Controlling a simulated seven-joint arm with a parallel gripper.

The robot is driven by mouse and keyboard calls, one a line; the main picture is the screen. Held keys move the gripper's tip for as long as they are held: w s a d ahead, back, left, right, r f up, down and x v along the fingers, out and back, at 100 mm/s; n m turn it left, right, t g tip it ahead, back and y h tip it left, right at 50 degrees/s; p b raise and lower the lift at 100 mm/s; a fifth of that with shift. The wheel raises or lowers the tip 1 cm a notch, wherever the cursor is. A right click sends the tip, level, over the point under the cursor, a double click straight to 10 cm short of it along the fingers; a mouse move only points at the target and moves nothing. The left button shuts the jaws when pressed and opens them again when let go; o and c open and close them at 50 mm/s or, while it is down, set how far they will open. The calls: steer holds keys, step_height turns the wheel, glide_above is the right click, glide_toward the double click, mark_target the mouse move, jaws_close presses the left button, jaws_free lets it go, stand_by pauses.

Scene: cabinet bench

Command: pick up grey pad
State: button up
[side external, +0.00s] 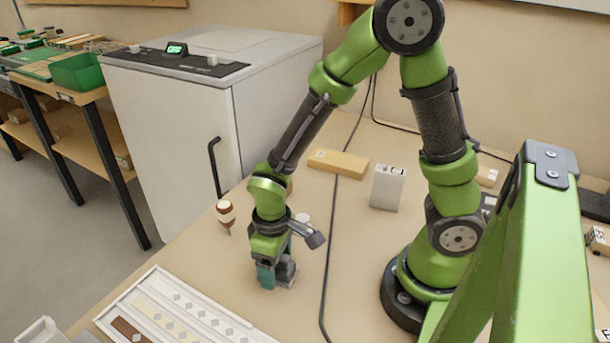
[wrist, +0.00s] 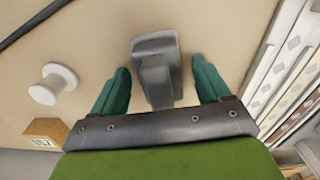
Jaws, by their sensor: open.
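The grey pad (wrist: 156,72) is a dark grey, stepped block on the bench in the wrist view. It lies between the two teal fingers of my gripper (wrist: 162,80), with a gap visible on each side. My gripper is open. In the side external view my gripper (side external: 272,278) is low at the bench top, with the grey pad (side external: 289,268) beside and partly behind its fingers. Whether the pad touches the bench under the fingers is hidden there.
A white sectioned tray (side external: 180,310) lies close by at the front; it also shows in the wrist view (wrist: 290,75). A white spool (wrist: 54,83) and a small cardboard box (wrist: 46,132) are near. A dark cable (side external: 328,250) crosses the bench. A white cabinet (side external: 180,130) stands behind.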

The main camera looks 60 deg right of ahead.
steer(key=c, duration=1)
